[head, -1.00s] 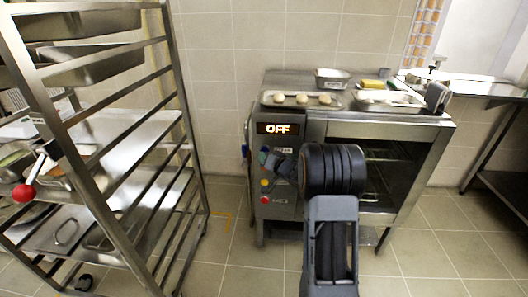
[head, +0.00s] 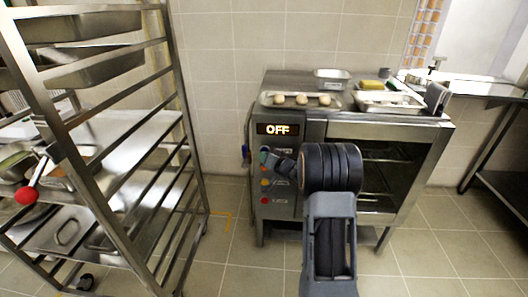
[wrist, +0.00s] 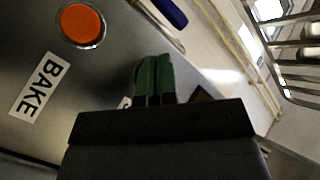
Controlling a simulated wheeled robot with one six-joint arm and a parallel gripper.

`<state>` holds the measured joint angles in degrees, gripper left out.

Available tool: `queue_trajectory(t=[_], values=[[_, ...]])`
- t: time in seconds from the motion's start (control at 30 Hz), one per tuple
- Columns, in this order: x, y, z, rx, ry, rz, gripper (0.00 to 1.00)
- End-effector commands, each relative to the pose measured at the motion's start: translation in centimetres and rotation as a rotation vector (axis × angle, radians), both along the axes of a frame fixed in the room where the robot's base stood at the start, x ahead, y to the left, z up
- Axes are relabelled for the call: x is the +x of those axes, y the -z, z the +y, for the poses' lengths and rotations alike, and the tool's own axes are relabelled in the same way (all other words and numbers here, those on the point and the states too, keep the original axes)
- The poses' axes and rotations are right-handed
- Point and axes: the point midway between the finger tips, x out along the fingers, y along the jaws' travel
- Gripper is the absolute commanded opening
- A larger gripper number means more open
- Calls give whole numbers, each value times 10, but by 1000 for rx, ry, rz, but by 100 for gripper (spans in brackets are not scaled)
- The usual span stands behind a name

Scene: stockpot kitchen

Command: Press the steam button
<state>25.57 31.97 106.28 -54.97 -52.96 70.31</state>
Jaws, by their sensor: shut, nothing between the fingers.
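The oven's control panel (head: 283,205) is on the left of its front, under a lit display (head: 278,129) reading OFF. My gripper (head: 266,156) is at the upper part of this panel, its green fingers (wrist: 154,80) shut and empty. In the wrist view an orange button (wrist: 80,23) labelled BAKE (wrist: 39,88) lies to the left of the fingers. A corner of another white label (wrist: 125,102) shows beside the fingers, its text hidden. No button marked steam can be read; my gripper covers part of the panel. Contact with the panel cannot be told.
A metal rack (head: 110,165) with trays stands at left. A tray of dough balls (head: 300,106) rests on the oven. The floor between rack and oven is clear.

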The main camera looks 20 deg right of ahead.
Motion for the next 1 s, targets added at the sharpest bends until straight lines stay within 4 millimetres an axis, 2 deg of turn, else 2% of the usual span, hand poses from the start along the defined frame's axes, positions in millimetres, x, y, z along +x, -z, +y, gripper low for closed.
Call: queue_trajectory(t=[1.0], values=[[7, 0, -4, 0, 0, 0, 0]])
